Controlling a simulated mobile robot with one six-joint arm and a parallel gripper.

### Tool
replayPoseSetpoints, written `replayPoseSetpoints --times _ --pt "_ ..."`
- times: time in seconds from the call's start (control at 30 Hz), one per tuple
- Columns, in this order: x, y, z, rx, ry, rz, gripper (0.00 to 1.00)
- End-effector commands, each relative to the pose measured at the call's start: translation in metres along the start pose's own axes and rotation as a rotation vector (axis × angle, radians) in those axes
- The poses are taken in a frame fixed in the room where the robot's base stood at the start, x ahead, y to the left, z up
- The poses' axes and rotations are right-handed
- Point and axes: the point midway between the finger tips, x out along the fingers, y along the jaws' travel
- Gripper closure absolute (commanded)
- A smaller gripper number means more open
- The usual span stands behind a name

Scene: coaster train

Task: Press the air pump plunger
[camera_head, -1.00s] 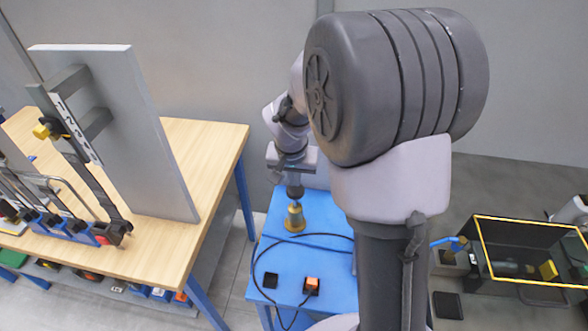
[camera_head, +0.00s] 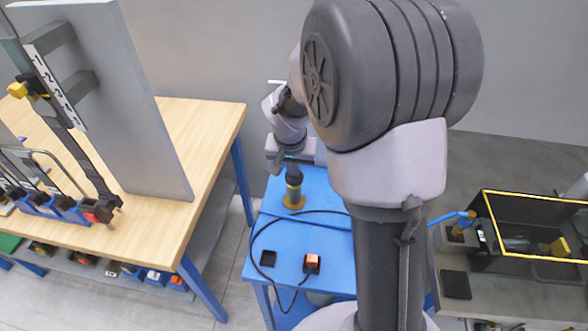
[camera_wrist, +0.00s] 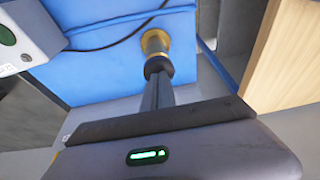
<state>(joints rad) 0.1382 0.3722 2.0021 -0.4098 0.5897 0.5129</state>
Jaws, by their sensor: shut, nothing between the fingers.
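The air pump stands upright on a blue table; its brass body (camera_head: 294,196) has a dark knob (camera_head: 294,179) on top. In the wrist view the brass body (camera_wrist: 154,41) and the black knob (camera_wrist: 158,65) lie straight beyond my fingers. My gripper (camera_wrist: 158,80) is shut and empty, with its tips at the knob. In the head view my gripper (camera_head: 292,166) is small and directly above the knob. I cannot tell whether the tips touch it or how far the plunger is down.
The blue table (camera_head: 325,232) carries a black pad (camera_head: 268,258), an orange button box (camera_head: 312,262) and a looping black cable. A wooden workbench (camera_head: 215,130) with a grey upright panel stands at left. A yellow-rimmed dark bin (camera_head: 530,255) is at right.

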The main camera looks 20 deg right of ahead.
Motion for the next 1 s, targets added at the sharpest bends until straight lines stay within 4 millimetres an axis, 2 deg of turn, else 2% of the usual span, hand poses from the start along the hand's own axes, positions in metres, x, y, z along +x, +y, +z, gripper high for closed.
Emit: replayPoseSetpoints --times 0.03,0.27,0.37,0.53,0.8,1.0 --pt "0.003 0.002 0.006 0.000 -0.016 0.007 1.00" --pt "0.002 0.003 0.007 0.001 -0.021 0.009 1.00" --pt "-0.008 0.002 0.002 0.001 -0.020 0.009 1.00" --pt "-0.048 -0.001 -0.018 0.000 -0.008 0.003 1.00" --pt "-0.109 -0.002 -0.018 -0.002 -0.003 0.001 1.00" --pt "-0.135 -0.002 -0.018 -0.002 -0.004 0.001 1.00"
